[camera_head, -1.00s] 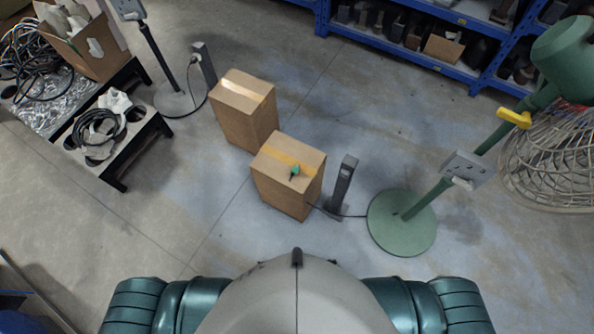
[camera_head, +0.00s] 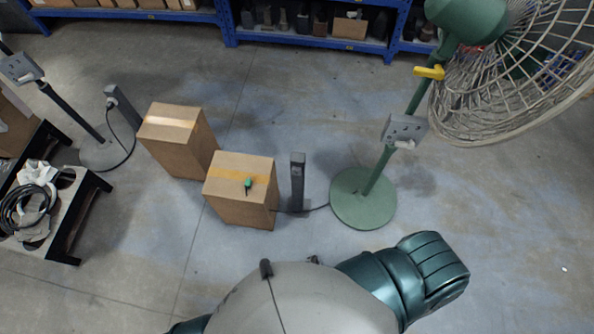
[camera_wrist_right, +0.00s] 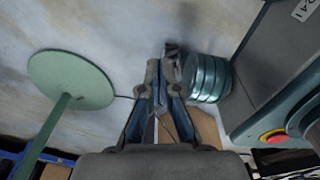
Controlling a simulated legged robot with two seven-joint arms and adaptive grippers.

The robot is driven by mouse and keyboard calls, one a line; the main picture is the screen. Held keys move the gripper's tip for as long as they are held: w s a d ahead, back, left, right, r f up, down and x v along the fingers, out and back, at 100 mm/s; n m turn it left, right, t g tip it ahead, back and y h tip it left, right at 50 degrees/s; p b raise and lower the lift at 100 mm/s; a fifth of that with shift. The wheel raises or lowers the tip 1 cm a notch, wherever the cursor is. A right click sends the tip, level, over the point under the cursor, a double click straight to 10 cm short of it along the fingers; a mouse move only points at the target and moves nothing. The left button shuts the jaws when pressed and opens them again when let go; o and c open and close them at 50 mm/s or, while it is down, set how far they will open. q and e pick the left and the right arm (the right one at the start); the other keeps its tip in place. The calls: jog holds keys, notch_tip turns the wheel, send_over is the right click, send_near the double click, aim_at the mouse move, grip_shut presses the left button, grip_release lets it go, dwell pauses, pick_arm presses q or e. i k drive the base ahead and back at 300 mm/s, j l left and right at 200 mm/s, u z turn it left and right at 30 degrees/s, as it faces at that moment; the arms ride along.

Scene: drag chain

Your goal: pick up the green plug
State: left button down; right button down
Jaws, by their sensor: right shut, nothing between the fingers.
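The small green plug (camera_head: 248,184) lies on top of the nearer cardboard box (camera_head: 238,214), close to its yellow tape, in the head view. My right gripper (camera_wrist_right: 168,68) shows only in the right wrist view. Its two fingers are together with nothing visible held between them. The plug cannot be made out in the wrist view. Part of a brown box (camera_wrist_right: 203,126) shows behind the fingers there. My left gripper is in neither current view.
A second cardboard box (camera_head: 178,152) stands behind left. A dark post (camera_head: 297,178) stands just right of the nearer box, and a green fan stand (camera_head: 363,205) beyond it. Floor at lower right is clear.

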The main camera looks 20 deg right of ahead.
aim_at(248, 182)
jog(key=z, duration=0.55)
jog(key=j+z, duration=1.5)
jog(key=k, duration=0.05)
